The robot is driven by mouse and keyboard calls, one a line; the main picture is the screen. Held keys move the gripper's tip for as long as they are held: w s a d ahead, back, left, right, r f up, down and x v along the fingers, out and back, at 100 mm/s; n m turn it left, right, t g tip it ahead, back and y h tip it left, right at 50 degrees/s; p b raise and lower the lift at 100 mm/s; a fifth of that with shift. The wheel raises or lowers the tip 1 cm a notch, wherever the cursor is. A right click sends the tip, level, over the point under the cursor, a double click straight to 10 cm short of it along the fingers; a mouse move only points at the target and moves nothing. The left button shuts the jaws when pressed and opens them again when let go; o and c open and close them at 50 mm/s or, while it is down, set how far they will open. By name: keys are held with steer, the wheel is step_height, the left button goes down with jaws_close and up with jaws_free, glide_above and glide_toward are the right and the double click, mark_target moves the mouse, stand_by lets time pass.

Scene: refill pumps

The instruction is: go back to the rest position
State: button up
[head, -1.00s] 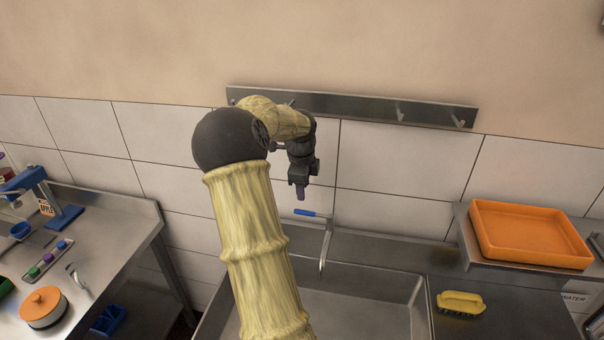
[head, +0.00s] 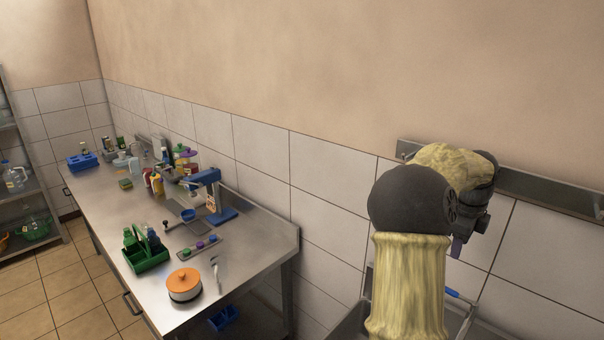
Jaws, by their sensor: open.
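My gripper (head: 457,247) is at the right of the head view, at the end of my folded arm. It hangs in front of the tiled wall, above the sink and near the blue-handled tap (head: 459,296). Only a small part of its fingers shows, with nothing visible held in it. My arm hides part of the wall rail (head: 540,192) and most of the sink (head: 350,325).
A steel counter (head: 262,262) stands to the left. It carries an orange-lidded pot (head: 184,285), a green caddy (head: 147,256), a blue stand (head: 208,190) and several bottles. A shelf (head: 45,205) stands far left. The tiled floor (head: 85,292) between them is clear.

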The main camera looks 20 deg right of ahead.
steer(key=w+a+f+n+y+b, duration=0.1)
steer(key=a+f+n, duration=0.4)
steer(key=a+n, duration=0.5)
steer(key=w+a+f+n+y+b, duration=0.1)
steer(key=a+f+n, duration=0.45)
steer(key=a, duration=0.85)
steer(key=s+a+f+n, duration=0.2)
steer(key=s+a+n, duration=0.2)
steer(key=a+n, duration=0.3)
steer(key=s+a+f+n+t+b, duration=0.1)
steer(key=s+a+n, duration=0.3)
steer(key=a+n, duration=0.4)
steer(key=shift+s+a+f+t, duration=0.3)
steer(key=shift+a+f, duration=0.35)
steer(key=shift+a, duration=0.3)
